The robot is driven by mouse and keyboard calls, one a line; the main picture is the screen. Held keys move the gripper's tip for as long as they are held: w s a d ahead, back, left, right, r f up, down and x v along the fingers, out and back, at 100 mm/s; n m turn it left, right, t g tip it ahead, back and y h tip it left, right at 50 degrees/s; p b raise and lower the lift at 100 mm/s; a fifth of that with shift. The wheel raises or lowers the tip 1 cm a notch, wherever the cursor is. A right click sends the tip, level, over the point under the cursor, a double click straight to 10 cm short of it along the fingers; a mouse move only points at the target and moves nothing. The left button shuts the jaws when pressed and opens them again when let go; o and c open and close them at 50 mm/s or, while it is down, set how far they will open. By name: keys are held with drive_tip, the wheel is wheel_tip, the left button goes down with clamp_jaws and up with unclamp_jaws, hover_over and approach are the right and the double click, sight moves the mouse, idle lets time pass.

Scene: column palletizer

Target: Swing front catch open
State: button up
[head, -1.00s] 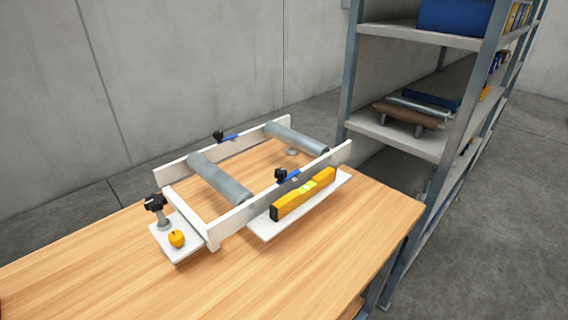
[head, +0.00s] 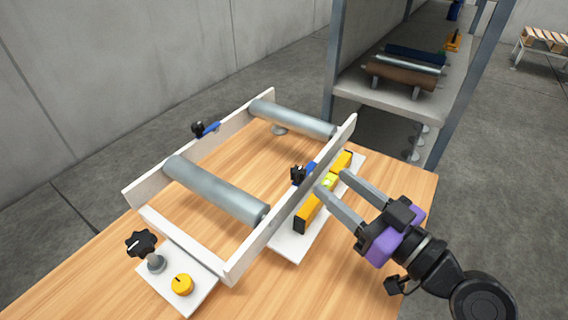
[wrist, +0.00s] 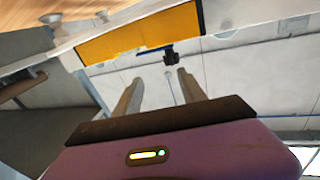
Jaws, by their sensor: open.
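The front catch (head: 309,169) is a small blue lever with a black knob on the near white side rail of the roller frame. In the wrist view the black knob of a catch (wrist: 170,58) shows just past the fingertips. My gripper (head: 333,182) is open and empty, its two grey fingers pointing at the near rail over the yellow spirit level. The fingertips partly cover the level and sit close to the catch; I cannot tell whether they touch anything. A second blue catch (head: 210,128) with a black knob is on the far rail.
The yellow level (head: 312,212) lies along the near rail on a white plate (head: 287,246). Two grey rollers (head: 215,188) span the frame. A black star knob (head: 141,243) and yellow dial (head: 182,284) are at the left end. A shelf (head: 385,97) holding rolls stands behind.

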sight(304, 178)
drive_tip(key=shift+n+g+y, duration=0.5)
drive_tip(key=shift+n+g, duration=0.1)
drive_tip(key=shift+n, duration=0.3)
drive_tip(key=shift+w+a+f+p, duration=0.15)
drive_tip(key=shift+w+a+p, duration=0.15)
drive_tip(key=shift+w+a, duration=0.65)
drive_tip(key=shift+w+a+f+p, duration=0.2)
drive_tip(key=shift+w+a, duration=0.35)
drive_tip(key=shift+a, duration=0.85)
drive_tip(key=shift+w+a+f+p, duration=0.1)
drive_tip(key=shift+w+a+p, duration=0.25)
drive_tip(key=shift+w+a, duration=0.6)
drive_tip(key=shift+s+a, duration=0.2)
clamp_jaws()
